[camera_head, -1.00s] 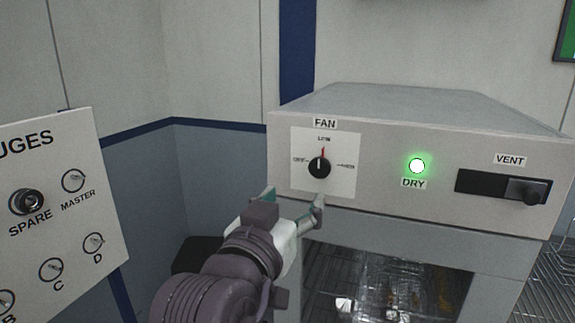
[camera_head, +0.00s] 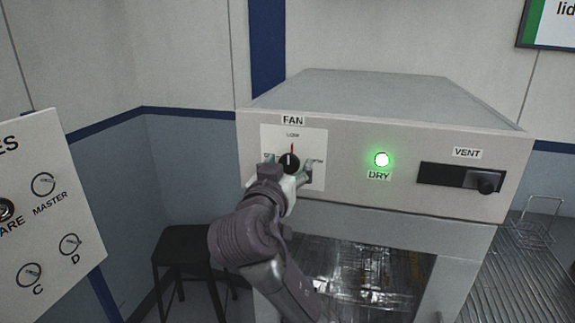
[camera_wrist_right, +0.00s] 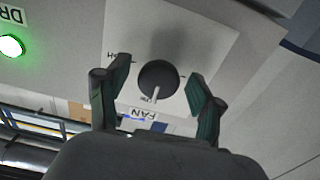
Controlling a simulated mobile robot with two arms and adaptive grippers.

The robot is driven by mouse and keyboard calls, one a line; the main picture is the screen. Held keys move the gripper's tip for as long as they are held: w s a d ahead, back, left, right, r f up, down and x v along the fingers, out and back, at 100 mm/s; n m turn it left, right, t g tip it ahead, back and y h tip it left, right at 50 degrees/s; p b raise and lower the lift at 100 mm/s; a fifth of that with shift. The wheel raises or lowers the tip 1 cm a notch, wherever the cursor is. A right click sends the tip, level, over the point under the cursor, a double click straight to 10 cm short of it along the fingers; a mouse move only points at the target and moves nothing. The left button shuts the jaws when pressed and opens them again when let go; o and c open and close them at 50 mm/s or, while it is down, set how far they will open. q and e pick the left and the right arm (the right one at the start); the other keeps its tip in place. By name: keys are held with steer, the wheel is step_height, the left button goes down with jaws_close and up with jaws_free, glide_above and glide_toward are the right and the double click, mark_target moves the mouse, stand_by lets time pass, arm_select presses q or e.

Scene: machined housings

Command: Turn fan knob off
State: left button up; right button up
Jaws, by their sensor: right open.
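The fan knob (camera_head: 289,161) is black and round, on a white plate under the FAN label on the grey dryer cabinet (camera_head: 345,185). Its red pointer aims up at LOW in the head view. My right gripper (camera_head: 287,168) is open in front of the plate, its fingers on either side of the knob. In the right wrist view the knob (camera_wrist_right: 158,80) sits between the two open green-padded fingers (camera_wrist_right: 157,95), with gaps on both sides. Contact with the knob is not visible. My left gripper is out of view.
A green DRY light (camera_head: 382,160) glows right of the knob, and a black VENT slider (camera_head: 484,181) is farther right. A dark stool (camera_head: 190,240) is behind my arm. A wire basket (camera_head: 537,225) stands at the far right.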

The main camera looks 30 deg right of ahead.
steer(key=shift+c, duration=0.2)
steer(key=c, duration=1.1)
steer(key=n+p, duration=0.2)
steer(key=n, duration=0.1)
steer(key=n+p, duration=0.2)
steer(key=shift+s+r+n, duration=0.1)
steer(key=shift+r+n, duration=0.1)
steer(key=shift+n, duration=0.2)
steer(key=n+p, duration=0.5)
steer(key=n, duration=0.1)
steer(key=n+p, duration=0.1)
steer(key=n, duration=0.1)
steer(key=shift+n, duration=1.9)
steer(key=shift+f, duration=0.1)
